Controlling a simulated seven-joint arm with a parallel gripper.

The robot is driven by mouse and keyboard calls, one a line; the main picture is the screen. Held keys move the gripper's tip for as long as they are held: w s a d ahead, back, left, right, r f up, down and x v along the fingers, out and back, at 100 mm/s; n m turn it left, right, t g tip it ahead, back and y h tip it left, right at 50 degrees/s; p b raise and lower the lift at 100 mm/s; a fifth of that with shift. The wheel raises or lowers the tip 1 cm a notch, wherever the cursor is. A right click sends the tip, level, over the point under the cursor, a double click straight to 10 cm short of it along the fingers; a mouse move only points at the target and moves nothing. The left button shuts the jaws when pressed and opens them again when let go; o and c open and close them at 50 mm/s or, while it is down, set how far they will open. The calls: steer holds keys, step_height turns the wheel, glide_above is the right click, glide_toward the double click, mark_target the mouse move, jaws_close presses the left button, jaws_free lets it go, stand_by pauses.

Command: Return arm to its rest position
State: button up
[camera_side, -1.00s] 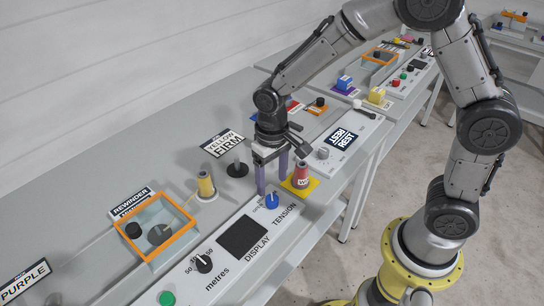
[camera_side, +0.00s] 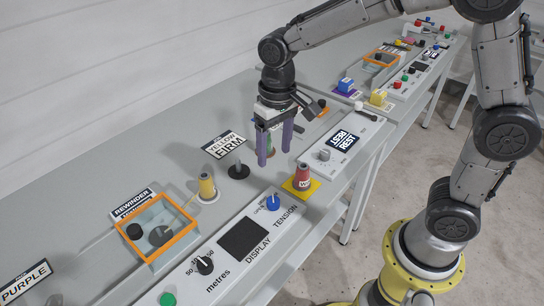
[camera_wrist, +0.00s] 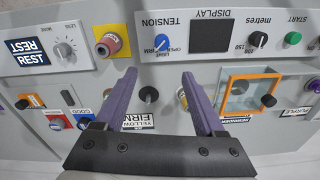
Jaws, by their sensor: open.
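My gripper (camera_side: 274,146) has two purple fingers, spread apart with nothing between them. It hangs above the bench, behind the red cone of thread and to the right of the YELLOW FIRM sign. In the wrist view my gripper (camera_wrist: 160,75) is also open and empty. The red cone (camera_side: 302,178) stands upright on a yellow square pad (camera_side: 299,189), apart from the fingers; it also shows in the wrist view (camera_wrist: 109,45). A REST label (camera_side: 343,144) lies on a panel with a grey knob (camera_side: 323,154); the label is at the upper left in the wrist view (camera_wrist: 26,52).
A yellow spool (camera_side: 207,187) stands on a white base. A black post (camera_side: 239,170) stands by the YELLOW FIRM sign (camera_side: 224,144). The orange-framed rewinder box (camera_side: 161,230) is at left. The control panel with a blue tension knob (camera_side: 272,202) runs along the front edge.

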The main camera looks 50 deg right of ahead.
steer(key=s+d+r+t, duration=0.3)
steer(key=s+d+r, duration=0.2)
steer(key=s+r, duration=0.4)
steer(key=s+d+f+n+t, duration=0.1)
steer(key=s+d+t, duration=0.1)
steer(key=s, duration=0.8)
steer(key=shift+d+f+n, duration=0.2)
steer(key=shift+f+n, duration=0.1)
